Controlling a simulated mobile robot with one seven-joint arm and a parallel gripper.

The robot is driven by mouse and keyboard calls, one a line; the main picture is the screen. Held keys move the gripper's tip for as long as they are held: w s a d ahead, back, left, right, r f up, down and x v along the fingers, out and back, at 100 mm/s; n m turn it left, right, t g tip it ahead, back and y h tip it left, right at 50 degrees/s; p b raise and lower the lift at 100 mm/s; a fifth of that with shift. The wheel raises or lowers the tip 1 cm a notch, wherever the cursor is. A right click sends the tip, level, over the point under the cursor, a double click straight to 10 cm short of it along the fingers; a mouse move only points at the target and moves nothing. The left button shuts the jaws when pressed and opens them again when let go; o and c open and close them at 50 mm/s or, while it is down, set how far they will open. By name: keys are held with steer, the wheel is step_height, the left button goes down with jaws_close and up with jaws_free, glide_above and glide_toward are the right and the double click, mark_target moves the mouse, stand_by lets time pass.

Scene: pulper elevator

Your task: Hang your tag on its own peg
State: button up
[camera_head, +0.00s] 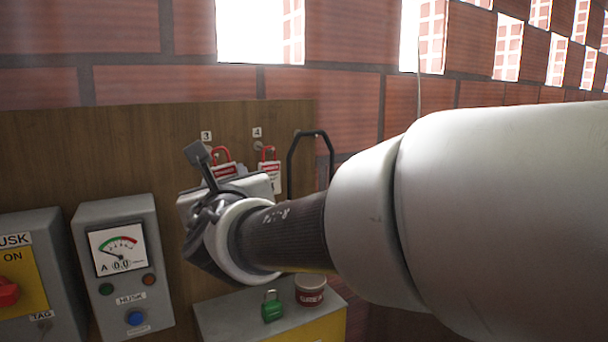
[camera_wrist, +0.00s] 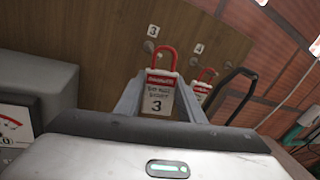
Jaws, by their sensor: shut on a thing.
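My gripper (camera_wrist: 158,105) is shut on a white and red tag (camera_wrist: 158,98) marked 3, with a red loop standing up from its top. The tag is upright, facing the wrist camera. The number 3 label (camera_wrist: 153,30) is on the wooden board, with peg 3 (camera_wrist: 149,46) below it, just left of the loop's top. I cannot tell whether the loop is around the peg or in front of it. In the head view my gripper (camera_head: 218,181) partly hides the held tag (camera_head: 224,170), below the number 3 label (camera_head: 206,135).
Another red and white tag (camera_head: 269,173) hangs under label 4 (camera_head: 257,132), close right. A dark handle (camera_head: 290,160) stands right of it. A meter box (camera_head: 118,260) and switch box (camera_head: 35,280) are at left. A green padlock (camera_head: 271,308) and jar (camera_head: 310,292) stand below.

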steer(key=shift+w+a+f+b, duration=0.3)
steer(key=shift+w+a, duration=0.15)
steer(key=shift+w, duration=0.25)
steer(key=shift+w+a+f+b, duration=0.25)
steer(key=shift+w+a, duration=0.2)
steer(key=shift+w, duration=0.25)
steer(key=o, duration=1.1)
steer(key=shift+s, duration=0.1)
